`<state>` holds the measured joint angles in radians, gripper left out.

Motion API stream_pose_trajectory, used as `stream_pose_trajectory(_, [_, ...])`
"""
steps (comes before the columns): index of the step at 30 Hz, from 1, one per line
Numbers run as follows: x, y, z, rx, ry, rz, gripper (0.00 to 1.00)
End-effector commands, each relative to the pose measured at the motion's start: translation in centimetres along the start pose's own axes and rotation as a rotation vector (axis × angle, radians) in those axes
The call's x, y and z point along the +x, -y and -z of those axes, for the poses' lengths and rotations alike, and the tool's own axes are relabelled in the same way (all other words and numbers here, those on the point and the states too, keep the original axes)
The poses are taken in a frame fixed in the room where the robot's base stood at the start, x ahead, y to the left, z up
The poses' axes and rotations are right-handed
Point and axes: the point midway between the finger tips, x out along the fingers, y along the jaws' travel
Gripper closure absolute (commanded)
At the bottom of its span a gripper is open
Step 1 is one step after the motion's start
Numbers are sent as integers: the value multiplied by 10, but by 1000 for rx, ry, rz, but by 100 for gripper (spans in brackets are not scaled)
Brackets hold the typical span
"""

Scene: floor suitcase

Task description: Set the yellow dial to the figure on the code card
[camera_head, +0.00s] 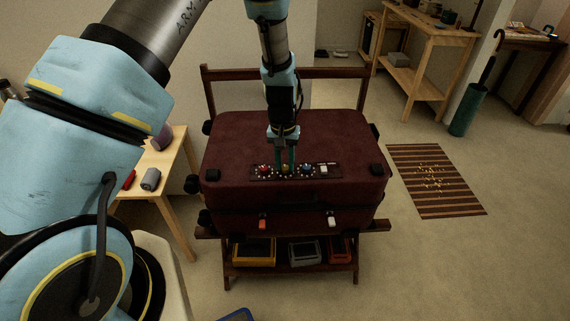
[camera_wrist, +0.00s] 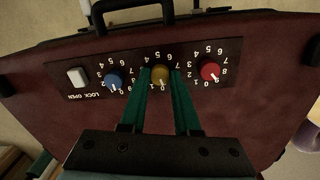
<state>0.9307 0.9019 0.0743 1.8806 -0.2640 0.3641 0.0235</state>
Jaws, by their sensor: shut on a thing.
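The yellow dial (camera_wrist: 160,75) is the middle of three dials on the black lock panel (camera_wrist: 205,52) of the dark red suitcase (camera_head: 340,135). My gripper (camera_wrist: 161,72) reaches down from above, its two green fingers shut on the yellow dial's sides. In the wrist view its white mark faces the 0 and 1 side; the exact figure is hard to read. In the head view my gripper (camera_head: 285,168) covers most of this dial. I cannot make out the code card in either view.
A blue dial (camera_wrist: 114,80) and a red dial (camera_wrist: 209,70) flank the yellow one. A white slider (camera_wrist: 77,77) sits beside the words LOCK OPEN. The suitcase lies on a wooden rack (camera_head: 228,262) with trays below. A side table (camera_head: 170,178) stands at left, a striped mat (camera_head: 435,180) at right.

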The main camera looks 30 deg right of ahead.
Motion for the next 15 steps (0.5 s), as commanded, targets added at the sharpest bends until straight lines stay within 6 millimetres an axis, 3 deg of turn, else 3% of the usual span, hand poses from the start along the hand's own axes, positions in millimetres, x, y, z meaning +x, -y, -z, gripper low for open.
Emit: stream_pose_trajectory(15, [0, 0, 0, -324, -12, 0, 100])
